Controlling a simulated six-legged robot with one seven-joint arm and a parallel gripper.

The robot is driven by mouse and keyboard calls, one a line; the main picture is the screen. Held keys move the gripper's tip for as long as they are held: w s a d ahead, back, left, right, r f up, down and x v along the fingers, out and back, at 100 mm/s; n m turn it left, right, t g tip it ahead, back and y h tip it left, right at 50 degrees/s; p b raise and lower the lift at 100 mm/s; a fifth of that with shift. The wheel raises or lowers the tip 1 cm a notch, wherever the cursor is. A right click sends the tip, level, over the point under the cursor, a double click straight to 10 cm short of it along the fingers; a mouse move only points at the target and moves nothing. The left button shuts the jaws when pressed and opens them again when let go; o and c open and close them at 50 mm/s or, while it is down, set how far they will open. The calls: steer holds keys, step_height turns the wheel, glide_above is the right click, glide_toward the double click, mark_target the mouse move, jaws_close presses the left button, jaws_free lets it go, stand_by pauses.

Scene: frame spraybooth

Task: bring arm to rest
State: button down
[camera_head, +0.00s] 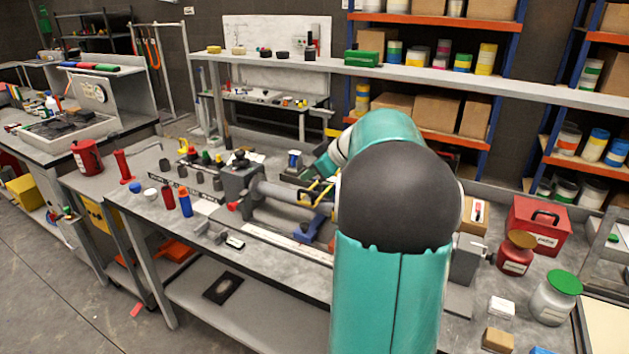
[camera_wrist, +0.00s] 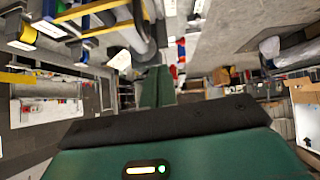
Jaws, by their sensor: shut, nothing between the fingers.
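My teal arm with its dark elbow cover fills the centre of the head view, raised and bent over the workbench (camera_head: 262,272). My gripper (camera_wrist: 157,86) shows in the wrist view as two green fingers close together, shut with nothing between them. In the head view the arm's far end reaches down to the left, near the frame fixture, and the elbow hides much of it. The grey fixture (camera_head: 270,192) with its yellow clamp (camera_head: 319,193) lies on the bench and shows left of the fingers in the wrist view (camera_wrist: 92,12).
A red bottle (camera_head: 169,197) and a blue bottle (camera_head: 185,203) stand at the bench's left. A red case (camera_head: 540,222), a red jar (camera_head: 516,255) and a green-lidded jar (camera_head: 554,303) stand at right. A long shelf (camera_head: 440,76) spans behind. Floor is free at front left.

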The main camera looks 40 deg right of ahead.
steer(key=a+v, duration=0.1)
steer(key=v, duration=0.8)
steer(key=shift+s+r, duration=0.15)
steer(key=shift+s, duration=0.1)
steer(key=shift+d, duration=0.15)
steer(key=a+f+m+g, duration=0.1)
steer(key=a+g, duration=0.2)
steer(key=a, duration=1.9)
steer(key=s+a+f+m+h, duration=0.1)
steer(key=s+a+f, duration=0.3)
steer(key=s+a, duration=0.2)
steer(key=s+a+f+m+h, duration=0.1)
steer(key=s+a+f, duration=0.3)
steer(key=s+a, duration=0.3)
steer(key=a, duration=0.4)
steer(key=shift+m+g, duration=0.3)
steer(key=shift+g, duration=0.1)
steer(key=c, duration=2.1)
jaws_free()
steer(key=shift+w+a, duration=0.1)
